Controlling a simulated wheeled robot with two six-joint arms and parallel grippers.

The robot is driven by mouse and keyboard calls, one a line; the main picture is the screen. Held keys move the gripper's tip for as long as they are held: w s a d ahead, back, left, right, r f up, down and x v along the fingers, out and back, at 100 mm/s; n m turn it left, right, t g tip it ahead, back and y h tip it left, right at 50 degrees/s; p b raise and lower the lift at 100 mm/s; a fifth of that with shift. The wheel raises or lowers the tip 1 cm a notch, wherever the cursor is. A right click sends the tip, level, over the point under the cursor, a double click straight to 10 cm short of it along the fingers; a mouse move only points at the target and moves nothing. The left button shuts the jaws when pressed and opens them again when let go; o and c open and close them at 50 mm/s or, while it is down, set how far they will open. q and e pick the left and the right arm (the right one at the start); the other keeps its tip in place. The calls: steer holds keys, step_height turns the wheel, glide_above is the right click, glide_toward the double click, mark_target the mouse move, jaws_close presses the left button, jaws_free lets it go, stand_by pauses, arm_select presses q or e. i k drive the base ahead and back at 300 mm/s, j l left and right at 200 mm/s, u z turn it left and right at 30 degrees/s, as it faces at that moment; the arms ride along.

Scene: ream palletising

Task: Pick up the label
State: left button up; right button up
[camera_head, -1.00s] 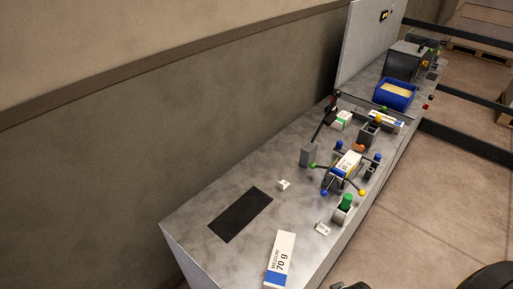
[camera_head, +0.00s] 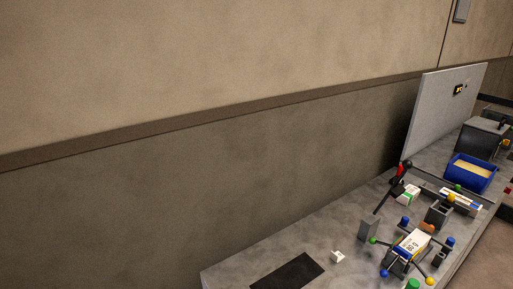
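A white pack with blue parts and print that looks like "80 g" (camera_head: 413,243) sits tilted among coloured knobs on the grey bench. A small white piece (camera_head: 337,257) lies on the bench left of it; I cannot tell whether it is a label. No loose label can be made out for certain. Neither of my grippers is in view.
The grey bench (camera_head: 235,276) runs along the wall, with a black mat (camera_head: 288,272) near its left end. Farther back are a blue bin (camera_head: 471,174), a dark machine (camera_head: 480,141) and an upright grey panel (camera_head: 441,108). A red-and-black lever (camera_head: 402,172) stands up from the bench.

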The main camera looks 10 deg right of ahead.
mark_target(338, 254)
steer(key=z, duration=0.95)
